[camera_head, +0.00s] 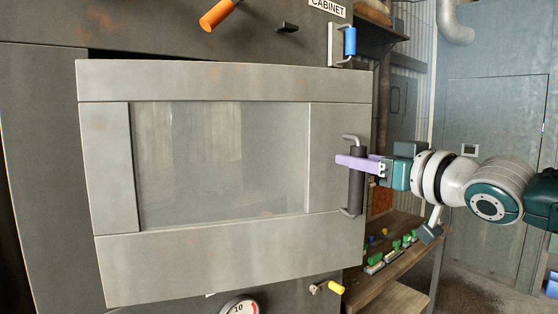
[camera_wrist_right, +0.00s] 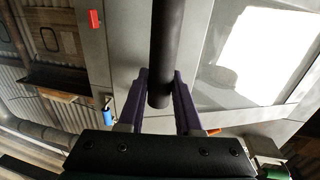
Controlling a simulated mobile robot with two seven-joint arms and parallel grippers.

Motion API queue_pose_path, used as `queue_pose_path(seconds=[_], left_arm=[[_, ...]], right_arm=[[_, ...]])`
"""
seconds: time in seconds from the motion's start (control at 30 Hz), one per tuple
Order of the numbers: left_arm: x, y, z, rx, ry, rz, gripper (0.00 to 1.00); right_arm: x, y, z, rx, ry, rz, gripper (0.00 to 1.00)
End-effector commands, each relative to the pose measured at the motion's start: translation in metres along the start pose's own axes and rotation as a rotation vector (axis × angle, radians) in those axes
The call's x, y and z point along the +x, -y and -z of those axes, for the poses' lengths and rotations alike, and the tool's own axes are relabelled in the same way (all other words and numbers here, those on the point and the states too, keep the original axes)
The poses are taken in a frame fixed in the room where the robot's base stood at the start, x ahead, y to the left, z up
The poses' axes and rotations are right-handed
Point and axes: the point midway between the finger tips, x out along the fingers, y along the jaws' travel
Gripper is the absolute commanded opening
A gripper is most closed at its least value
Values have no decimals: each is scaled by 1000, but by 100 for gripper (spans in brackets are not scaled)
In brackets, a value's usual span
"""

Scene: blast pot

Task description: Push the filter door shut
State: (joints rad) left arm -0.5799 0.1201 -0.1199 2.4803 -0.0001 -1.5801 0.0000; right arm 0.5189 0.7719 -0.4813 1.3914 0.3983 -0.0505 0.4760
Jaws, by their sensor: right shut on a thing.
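The filter door (camera_head: 340,115) is a large grey panel with a glass window (camera_head: 220,160), filling the middle of the head view. It stands at a slight angle to the dark cabinet (camera_head: 40,150), with a dark gap along its top left edge. Its dark bar handle (camera_head: 356,195) is near its right edge. My right gripper (camera_head: 352,163) reaches in from the right, with its purple fingers shut on the handle. In the right wrist view, the handle (camera_wrist_right: 167,40) runs between the two fingers (camera_wrist_right: 160,92). My left gripper is not in view.
An orange knob (camera_head: 220,14) and a blue handle (camera_head: 350,41) are above the door. A gauge (camera_head: 240,307) and a yellow-handled valve (camera_head: 335,287) are below. A wooden bench (camera_head: 385,283) with small green parts stands at the lower right.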

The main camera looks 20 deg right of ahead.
Motion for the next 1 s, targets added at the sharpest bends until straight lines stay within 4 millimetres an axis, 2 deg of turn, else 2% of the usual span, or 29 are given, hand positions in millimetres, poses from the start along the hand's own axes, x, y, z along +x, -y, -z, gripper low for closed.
queue_pose_path(seconds=[0.17, 0.2, 0.3, 0.67, 1.0], left_arm=[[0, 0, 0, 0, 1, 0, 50], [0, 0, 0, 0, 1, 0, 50], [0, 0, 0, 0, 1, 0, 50], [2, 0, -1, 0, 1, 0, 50], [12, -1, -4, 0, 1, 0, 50]], right_arm=[[0, -1, 0, 0, 2, -2, 0], [0, -1, 0, 0, 2, -2, 36], [0, -1, 0, 0, 2, -2, 46], [-3, 0, -1, 0, 1, 0, 46], [-29, 0, -4, -1, 3, 0, 46]])
